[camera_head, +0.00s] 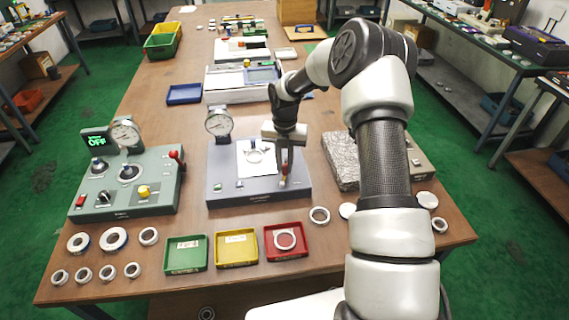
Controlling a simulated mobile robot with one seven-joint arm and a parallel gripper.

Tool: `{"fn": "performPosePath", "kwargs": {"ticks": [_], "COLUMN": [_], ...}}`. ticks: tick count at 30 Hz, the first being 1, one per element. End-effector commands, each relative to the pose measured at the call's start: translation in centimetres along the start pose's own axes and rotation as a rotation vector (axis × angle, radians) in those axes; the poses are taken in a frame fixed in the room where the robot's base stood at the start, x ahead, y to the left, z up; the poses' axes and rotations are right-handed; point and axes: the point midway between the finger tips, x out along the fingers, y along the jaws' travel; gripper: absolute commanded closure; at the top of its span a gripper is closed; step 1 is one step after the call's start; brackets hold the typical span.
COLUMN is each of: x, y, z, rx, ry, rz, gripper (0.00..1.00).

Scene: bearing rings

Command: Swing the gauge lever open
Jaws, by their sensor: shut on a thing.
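The grey-blue gauge stand (222,187) sits in the middle of the table, with a round dial (218,122) at its back left and a white plate (257,158) on top, where a ring (255,156) lies. The gauge lever (283,182), with red showing, is at the right side of the stand's top. My gripper (285,168) points down from above and is shut on the lever. The fingers hide much of the lever, so its exact angle is hard to tell.
A green control box (125,188) with a dial, knobs and its own red lever stands left. A grey stone block (340,160) stands close right. Loose rings lie along the front.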

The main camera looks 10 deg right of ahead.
Motion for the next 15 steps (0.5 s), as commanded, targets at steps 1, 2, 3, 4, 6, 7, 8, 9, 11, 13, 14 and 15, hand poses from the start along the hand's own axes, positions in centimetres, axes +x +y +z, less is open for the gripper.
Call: {"fn": "performPosePath", "kwargs": {"ticks": [1,2,3,4,6,7,8,9,11,13,14,15], "x": [-0.06,-0.06,-0.06,-0.05,-0.04,-0.04,-0.03,-0.02,-0.01,-0.09,-0.19,-0.42], "y": [-0.16,-0.16,-0.15,-0.14,-0.12,-0.11,-0.1,-0.09,-0.08,-0.07,-0.06,-0.06], "z": [0.14,0.14,0.13,0.13,0.1,0.09,0.08,0.07,0.06,0.06,0.07,0.09], "rx": [0.0,0.0,0.0,0.001,0.001,0.001,0.001,0.001,0.001,0.001,0.001,0.001], "ry": [-0.003,-0.003,-0.003,-0.003,-0.002,-0.002,-0.002,-0.002,-0.001,-0.001,-0.002,-0.002], "rz": [-0.002,-0.002,-0.002,-0.002,-0.002,-0.001,-0.001,-0.001,-0.001,-0.001,-0.001,0.0], "gripper": [0.82,0.77,0.7,0.65,0.65,0.65,0.65,0.65,0.65,0.65,0.65,0.65]}}
